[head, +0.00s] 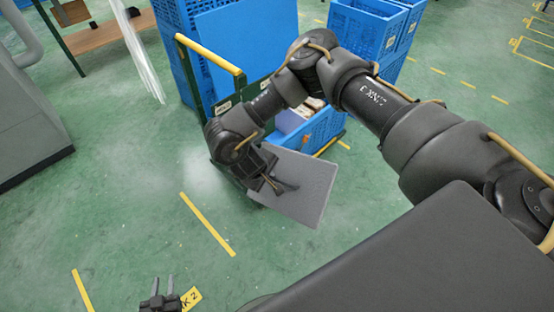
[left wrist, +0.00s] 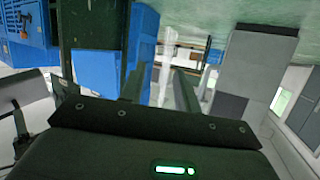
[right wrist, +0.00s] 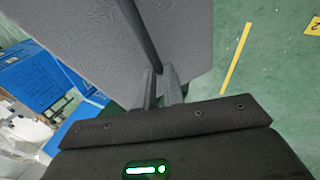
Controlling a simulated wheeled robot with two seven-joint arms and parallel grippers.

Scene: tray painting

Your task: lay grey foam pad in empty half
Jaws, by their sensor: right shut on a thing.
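The grey foam pad (head: 305,188) is a flat square sheet, held tilted in the air by my right gripper (head: 275,184). My right gripper is shut on one edge of it. In the right wrist view the pad (right wrist: 80,35) fills the top, with the fingers (right wrist: 160,85) over its edge. A low blue crate (head: 322,130) stands behind the pad, partly hidden by my right arm. Light-coloured items show inside it, but its halves cannot be told apart in the head view. My left gripper (head: 163,287) is empty and open, low at the bottom edge; its parted fingers show in the left wrist view (left wrist: 158,90).
Tall blue crates (head: 235,50) stand behind a dark green cart frame with a yellow handle bar (head: 208,54). More blue crates (head: 380,25) stand at the back right. A grey cabinet (head: 30,120) is at far left. The green floor with yellow lines (head: 207,223) is clear.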

